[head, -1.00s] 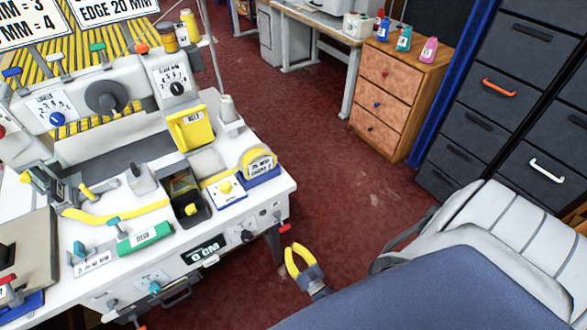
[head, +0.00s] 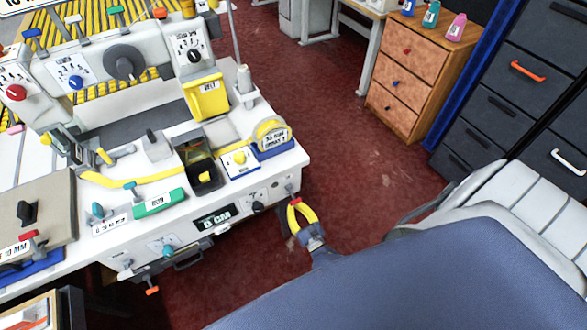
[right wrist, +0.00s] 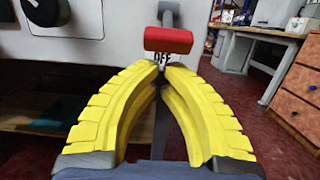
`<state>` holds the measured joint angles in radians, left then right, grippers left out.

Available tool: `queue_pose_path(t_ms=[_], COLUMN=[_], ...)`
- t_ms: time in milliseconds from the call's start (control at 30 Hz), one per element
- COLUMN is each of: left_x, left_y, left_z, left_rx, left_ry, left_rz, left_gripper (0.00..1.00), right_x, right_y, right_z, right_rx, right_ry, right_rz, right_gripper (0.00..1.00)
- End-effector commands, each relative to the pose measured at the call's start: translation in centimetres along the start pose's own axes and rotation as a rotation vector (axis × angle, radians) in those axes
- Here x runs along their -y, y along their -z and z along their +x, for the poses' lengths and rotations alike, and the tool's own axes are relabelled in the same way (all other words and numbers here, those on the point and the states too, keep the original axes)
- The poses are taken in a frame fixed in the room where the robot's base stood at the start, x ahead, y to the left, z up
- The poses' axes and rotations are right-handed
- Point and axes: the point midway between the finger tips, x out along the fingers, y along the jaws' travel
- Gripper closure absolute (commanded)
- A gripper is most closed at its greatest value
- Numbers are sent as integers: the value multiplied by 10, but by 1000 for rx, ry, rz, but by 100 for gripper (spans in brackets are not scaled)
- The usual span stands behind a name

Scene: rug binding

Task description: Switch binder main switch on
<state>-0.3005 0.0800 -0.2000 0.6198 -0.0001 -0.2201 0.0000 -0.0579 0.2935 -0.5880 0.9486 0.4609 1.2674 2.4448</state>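The binder's main switch is a red-capped lever (right wrist: 168,40) on a grey stem at the right end of the binder's white front panel. In the right wrist view its red cap is just above and beyond my fingertips, with an "OFF" label partly visible below it. In the head view my right gripper (head: 294,206) is at the panel's right end and largely hides the switch. Its yellow fingers (right wrist: 162,72) meet at the tips with nothing seen between them. Whether they touch the lever I cannot tell. My left gripper is not in view.
The white binder (head: 140,215) carries dials, a yellow box (head: 206,97), a green block (head: 159,203) and a dark display (head: 215,216). A wooden drawer unit (head: 410,85) and dark cabinets (head: 500,105) stand beyond. Red floor (head: 345,160) is open right of the binder.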

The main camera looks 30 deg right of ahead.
Motion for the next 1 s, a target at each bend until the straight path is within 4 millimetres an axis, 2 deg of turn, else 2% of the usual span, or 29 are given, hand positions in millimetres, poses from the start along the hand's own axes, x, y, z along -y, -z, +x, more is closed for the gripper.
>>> queue_pose_path(t_ms=[667, 1000], left_x=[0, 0], left_y=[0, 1], left_z=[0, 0], left_rx=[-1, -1], left_ry=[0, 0], left_rz=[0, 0], left_gripper=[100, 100], right_x=[0, 8], right_y=[-7, -11], right_z=[-2, -10], right_rx=[-1, -46], right_ry=[0, 17], right_rz=[-1, -3], right_gripper=[100, 100])
